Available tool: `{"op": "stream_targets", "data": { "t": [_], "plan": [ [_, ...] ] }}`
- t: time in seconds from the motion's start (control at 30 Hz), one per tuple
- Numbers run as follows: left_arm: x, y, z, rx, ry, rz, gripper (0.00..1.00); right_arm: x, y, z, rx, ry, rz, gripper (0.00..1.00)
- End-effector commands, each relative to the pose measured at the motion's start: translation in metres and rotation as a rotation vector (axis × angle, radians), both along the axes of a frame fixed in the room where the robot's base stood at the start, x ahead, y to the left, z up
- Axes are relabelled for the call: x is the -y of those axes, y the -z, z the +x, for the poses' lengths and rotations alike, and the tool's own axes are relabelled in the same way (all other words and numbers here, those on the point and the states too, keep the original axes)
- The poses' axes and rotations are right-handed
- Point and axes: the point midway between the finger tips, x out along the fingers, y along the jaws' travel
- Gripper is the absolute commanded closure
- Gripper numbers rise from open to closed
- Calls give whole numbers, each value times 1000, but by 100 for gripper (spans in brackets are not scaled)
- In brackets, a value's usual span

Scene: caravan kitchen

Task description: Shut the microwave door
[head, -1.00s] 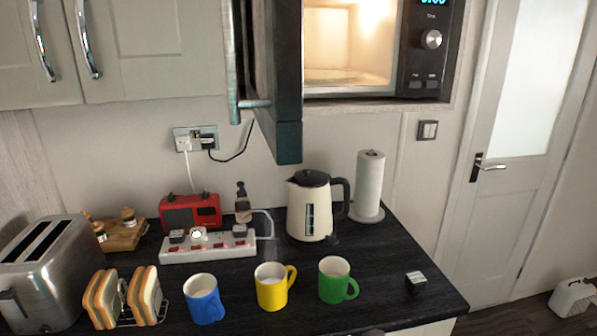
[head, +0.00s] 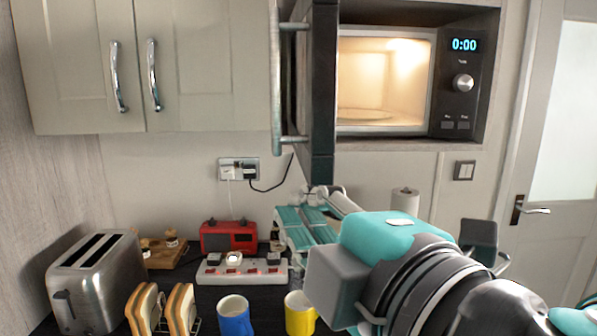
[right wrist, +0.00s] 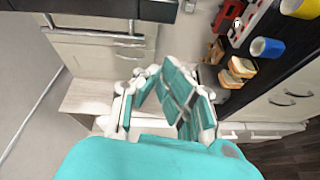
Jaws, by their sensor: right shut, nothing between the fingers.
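The microwave (head: 462,110) is set in the wall unit, its lit interior (head: 385,75) showing. Its dark door (head: 322,90) stands wide open, seen nearly edge-on, swung out on the left side. The silver bar handle (head: 277,90) is on the door's left-facing side. In the right wrist view the dark door edge (right wrist: 90,8) and what looks like the handle (right wrist: 95,38) lie beyond the fingers. My right gripper (head: 288,218) is shut and empty, below the door's lower end and apart from the handle; it also shows in the right wrist view (right wrist: 165,72). My left gripper is out of view.
Wall cupboards (head: 80,70) are left of the door. Below on the counter are a toaster (head: 95,280), toast (head: 162,308), a red radio (head: 229,238), a power strip (head: 240,270), and blue (head: 234,316) and yellow (head: 299,312) mugs. My right arm hides the kettle and green mug.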

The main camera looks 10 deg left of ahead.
Motion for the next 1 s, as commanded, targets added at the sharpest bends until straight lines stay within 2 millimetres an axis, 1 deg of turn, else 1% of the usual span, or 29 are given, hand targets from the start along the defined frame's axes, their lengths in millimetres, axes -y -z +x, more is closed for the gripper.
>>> {"op": "stream_targets", "data": {
  "t": [0.03, 0.13, 0.2, 0.3, 0.47, 0.8, 0.83, 0.9, 1.0],
  "plan": [
    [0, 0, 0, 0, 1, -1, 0, -2, -8, -10, 57, 1, -38, 100],
    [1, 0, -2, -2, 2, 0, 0, -3, -14, -20, 120, 4, -88, 100],
    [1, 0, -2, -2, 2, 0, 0, -4, -16, -23, 140, 6, -106, 100],
    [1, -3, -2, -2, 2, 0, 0, -7, -18, -21, 147, 8, -115, 100],
    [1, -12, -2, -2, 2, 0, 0, -21, -19, -3, 144, 10, -115, 100],
    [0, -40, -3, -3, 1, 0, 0, -67, -21, 53, 144, 8, -113, 100],
    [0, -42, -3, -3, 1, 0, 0, -66, -21, 57, 145, 10, -113, 100],
    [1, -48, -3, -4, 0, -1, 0, -51, -22, 60, 147, 11, -111, 100],
    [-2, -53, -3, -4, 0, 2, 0, -39, -21, 64, 147, 10, -111, 100]
  ]
}}
